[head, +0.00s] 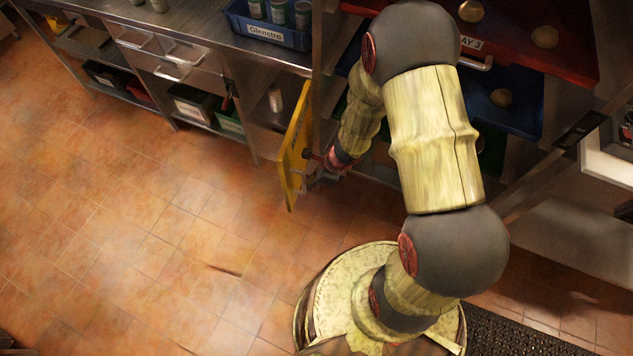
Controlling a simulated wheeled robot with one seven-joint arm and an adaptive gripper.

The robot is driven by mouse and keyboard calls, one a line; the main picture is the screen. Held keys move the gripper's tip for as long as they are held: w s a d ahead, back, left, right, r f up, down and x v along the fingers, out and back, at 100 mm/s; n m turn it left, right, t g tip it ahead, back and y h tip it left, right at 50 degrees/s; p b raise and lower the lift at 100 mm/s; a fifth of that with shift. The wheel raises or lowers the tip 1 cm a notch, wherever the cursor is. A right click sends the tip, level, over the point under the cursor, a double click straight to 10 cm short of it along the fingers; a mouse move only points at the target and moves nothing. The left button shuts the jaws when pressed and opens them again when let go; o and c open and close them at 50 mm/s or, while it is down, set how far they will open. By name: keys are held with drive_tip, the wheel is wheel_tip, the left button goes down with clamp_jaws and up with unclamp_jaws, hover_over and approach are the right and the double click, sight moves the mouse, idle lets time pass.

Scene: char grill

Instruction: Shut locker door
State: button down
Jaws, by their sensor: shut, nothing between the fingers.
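A yellow locker door (294,150) stands open at the lower right end of the steel counter. It swings out over the tiled floor, and I see it at a steep angle. Behind it the locker's inside (268,112) shows, with a pale cylindrical item (275,98) in it. My gripper (314,168) is shut and empty. It is close to the right side of the door, near its lower half. Whether it touches the door I cannot tell, because the gripper is small and dark here.
A blue bin (268,35) with several cans sits on the counter above. Red and blue trays (560,75) jut from a rack at the right, close to my arm. Dark and green boxes (195,103) fill the lower shelf. The tiled floor (140,220) at left is clear.

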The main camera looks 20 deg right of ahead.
drive_tip(key=shift+w+a+f+b, duration=0.2)
drive_tip(key=shift+w+a+f, duration=0.3)
drive_tip(key=shift+a, duration=0.2)
drive_tip(key=shift+w+a+f+b, duration=0.2)
drive_tip(key=shift+w+a+f, duration=0.25)
drive_tip(key=shift+a, duration=0.3)
drive_tip(key=shift+w+a+f+b, duration=0.2)
drive_tip(key=shift+w+a+f, duration=0.2)
drive_tip(key=shift+w+a, duration=0.25)
drive_tip(key=shift+s, duration=0.1)
